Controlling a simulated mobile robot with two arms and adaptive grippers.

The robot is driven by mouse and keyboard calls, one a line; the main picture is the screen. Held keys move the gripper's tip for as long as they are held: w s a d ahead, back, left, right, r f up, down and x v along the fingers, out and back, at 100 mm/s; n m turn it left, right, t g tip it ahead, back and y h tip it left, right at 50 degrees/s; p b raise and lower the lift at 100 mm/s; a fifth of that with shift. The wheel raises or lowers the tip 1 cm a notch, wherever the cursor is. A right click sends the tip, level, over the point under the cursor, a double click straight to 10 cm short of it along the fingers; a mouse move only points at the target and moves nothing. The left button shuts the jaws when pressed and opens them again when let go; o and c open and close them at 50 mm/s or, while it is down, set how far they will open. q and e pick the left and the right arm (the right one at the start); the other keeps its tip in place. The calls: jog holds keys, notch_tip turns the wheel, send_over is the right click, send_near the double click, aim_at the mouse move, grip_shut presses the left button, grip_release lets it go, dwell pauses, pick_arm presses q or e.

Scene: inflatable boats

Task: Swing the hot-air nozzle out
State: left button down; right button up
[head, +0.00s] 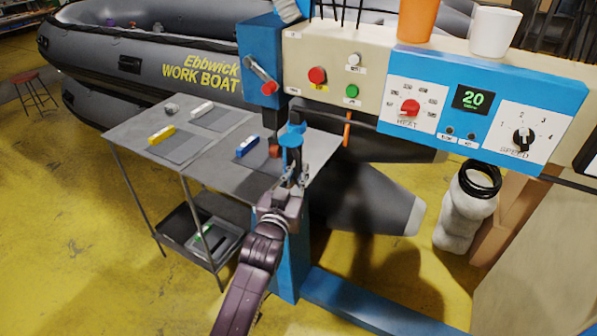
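The blue and cream welding machine fills the upper right. A blue bracket-like part (291,140) hangs below its head, over the right end of the grey table; I cannot tell for sure whether it is the hot-air nozzle. A small reddish-brown roller-like piece (274,151) is just left of it. A lever with a red knob (269,88) sits on the blue housing (259,55). My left gripper (295,174) is just below the blue bracket, close to it or touching. Its small fingers overlap the bracket, so their opening is unclear. My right gripper is out of view.
The grey table (133,128) holds yellow, white and blue pieces. A control panel (465,110) with dials reads 20. Orange (417,20) and white (494,32) cups stand on top. A grey inflatable boat (150,70) lies behind. Yellow floor is open at left.

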pick_arm(q)
jog(key=c, duration=2)
grip_release()
jog(key=shift+a, duration=0.1)
jog(key=shift+o, duration=0.2)
jog(key=v, duration=1.2)
